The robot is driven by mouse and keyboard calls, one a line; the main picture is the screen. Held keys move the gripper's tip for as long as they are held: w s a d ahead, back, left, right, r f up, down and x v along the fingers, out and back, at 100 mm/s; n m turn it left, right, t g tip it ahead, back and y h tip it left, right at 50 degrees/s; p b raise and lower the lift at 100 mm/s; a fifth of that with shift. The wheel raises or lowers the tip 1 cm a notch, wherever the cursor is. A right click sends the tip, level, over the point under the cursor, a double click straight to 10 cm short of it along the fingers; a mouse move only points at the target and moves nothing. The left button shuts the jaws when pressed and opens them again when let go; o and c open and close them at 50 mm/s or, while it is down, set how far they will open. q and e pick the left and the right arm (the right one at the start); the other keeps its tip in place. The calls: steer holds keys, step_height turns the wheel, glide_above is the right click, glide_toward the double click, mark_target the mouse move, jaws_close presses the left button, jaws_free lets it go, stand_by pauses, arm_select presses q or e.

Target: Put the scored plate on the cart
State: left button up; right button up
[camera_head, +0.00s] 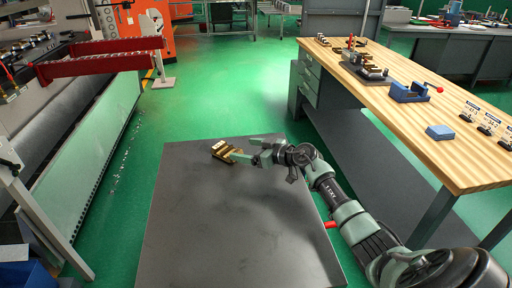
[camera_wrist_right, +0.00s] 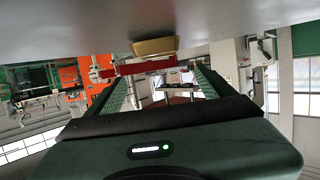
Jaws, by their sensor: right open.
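The scored plate (camera_head: 222,148), a small brass-coloured piece with dark grooves, lies on the grey cart top (camera_head: 190,225) near its far edge. My right gripper (camera_head: 247,150) is open, low over the cart, just right of the plate. One finger reaches in front of the plate's right end and hides part of it. I cannot tell whether they touch. The right wrist view is upside down; a tan piece (camera_wrist_right: 155,46), seemingly the plate, shows against the grey cart surface (camera_wrist_right: 80,25). My left gripper is out of view.
A wooden workbench (camera_head: 400,120) stands to the right, with a blue vise (camera_head: 408,93), a blue block (camera_head: 440,132) and other fixtures. A large machine with red bars (camera_head: 100,55) stands left. The near part of the cart top is bare.

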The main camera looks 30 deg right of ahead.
steer(key=shift+v, duration=2.15)
